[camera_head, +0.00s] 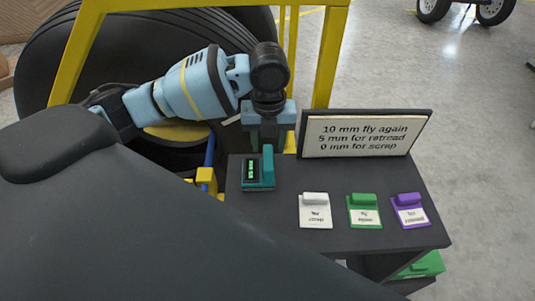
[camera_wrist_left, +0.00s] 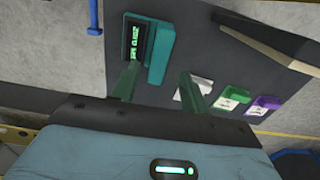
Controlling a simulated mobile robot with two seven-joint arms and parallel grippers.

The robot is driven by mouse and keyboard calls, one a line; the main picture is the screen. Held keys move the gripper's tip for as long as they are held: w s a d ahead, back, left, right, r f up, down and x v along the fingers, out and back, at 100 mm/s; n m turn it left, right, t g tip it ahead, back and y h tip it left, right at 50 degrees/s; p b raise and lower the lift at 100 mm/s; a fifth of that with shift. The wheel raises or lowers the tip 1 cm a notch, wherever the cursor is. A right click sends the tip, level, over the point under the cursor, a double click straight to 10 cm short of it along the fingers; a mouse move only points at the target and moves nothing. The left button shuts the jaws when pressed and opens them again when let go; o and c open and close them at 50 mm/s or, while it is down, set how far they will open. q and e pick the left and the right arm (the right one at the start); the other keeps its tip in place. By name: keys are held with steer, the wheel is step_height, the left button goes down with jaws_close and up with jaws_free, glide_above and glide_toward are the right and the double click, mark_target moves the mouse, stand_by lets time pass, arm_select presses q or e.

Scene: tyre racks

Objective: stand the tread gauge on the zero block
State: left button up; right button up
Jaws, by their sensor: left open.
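A teal gauge-like device (camera_head: 258,172) with a lit green display and a raised bar is at the left of the dark tabletop. It also shows in the left wrist view (camera_wrist_left: 160,55), where its display text is too small to read surely. I take it for the tread gauge; I cannot make out a separate zero block. My left gripper (camera_head: 268,137) is open just behind and above the device. In the left wrist view its two fingers (camera_wrist_left: 158,88) are spread and hold nothing; one overlaps the device's near edge. My right gripper is not in view.
On the dark table (camera_head: 285,235) stand white (camera_head: 315,215), green (camera_head: 364,215) and purple (camera_head: 410,214) labelled blocks. A framed sign (camera_head: 367,134) stands at the back edge. A yellow rack (camera_head: 329,55) with big tyres (camera_head: 140,40) is behind left. The table's front strip is clear.

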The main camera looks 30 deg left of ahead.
arm_select(q)
steer(key=shift+r, duration=2.4)
